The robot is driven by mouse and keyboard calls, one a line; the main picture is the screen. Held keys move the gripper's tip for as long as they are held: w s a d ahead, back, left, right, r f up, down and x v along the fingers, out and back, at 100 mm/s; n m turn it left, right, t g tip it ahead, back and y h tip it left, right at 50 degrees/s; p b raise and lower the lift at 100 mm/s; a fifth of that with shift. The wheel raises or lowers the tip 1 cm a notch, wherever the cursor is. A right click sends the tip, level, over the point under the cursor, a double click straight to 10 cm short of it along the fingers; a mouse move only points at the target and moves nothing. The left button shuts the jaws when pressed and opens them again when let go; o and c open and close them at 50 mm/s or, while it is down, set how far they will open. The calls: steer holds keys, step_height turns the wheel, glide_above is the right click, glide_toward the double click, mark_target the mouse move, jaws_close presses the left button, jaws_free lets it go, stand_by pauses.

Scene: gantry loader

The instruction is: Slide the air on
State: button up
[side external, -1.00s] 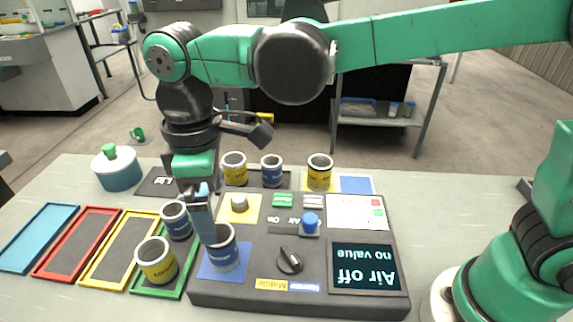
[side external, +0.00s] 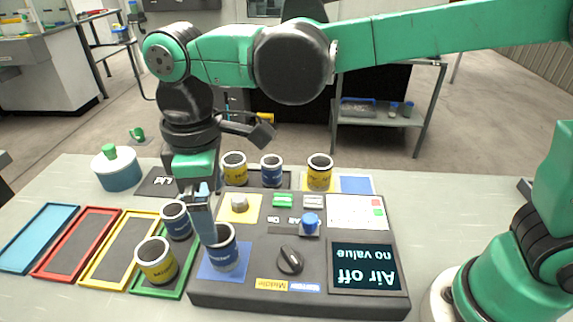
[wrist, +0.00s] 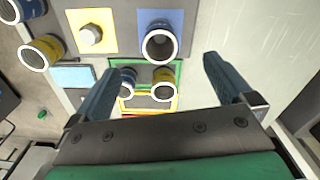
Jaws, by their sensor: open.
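The air slider is a blue knob (side external: 310,223) on a dark track on the top of the dark control panel (side external: 250,284), beside the "Air" and "On" lettering. The panel's display (side external: 364,268) reads "Air off" and "no value", upside down in this view. My gripper (side external: 203,225) is to the left of the slider, over the panel's left front, by a blue-labelled can (side external: 224,256) on a blue square. In the wrist view my open gripper (wrist: 161,65) has nothing between its fingers, and that can (wrist: 160,42) lies just past them. The slider knob is not visible there.
A black rotary knob (side external: 290,260) is in front of the slider. A round button (side external: 239,203) on a yellow square is left of it. Several cans, including a yellow one (side external: 319,172), stand along the back. Coloured trays (side external: 76,243) and a lidded pot (side external: 117,170) are left.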

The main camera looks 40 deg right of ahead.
mark_target(310, 218)
steer(key=shift+d, duration=0.3)
steer(key=c, duration=0.4)
steer(key=s+d+f+m, duration=0.1)
steer(key=d, duration=0.3)
steer(key=s+d+m, duration=0.1)
steer(key=d+m, duration=0.1)
steer(key=d, duration=0.2)
steer(key=s+d+f+m, duration=0.1)
steer(key=s+d, duration=0.1)
steer(key=d, duration=0.2)
steer(key=shift+f+m, duration=0.3)
steer(key=shift+c, duration=0.7)
steer(key=shift+s+d+f, duration=0.1)
steer(key=shift+d+f, duration=0.05)
steer(key=shift+f, duration=2.65)
jaws_close()
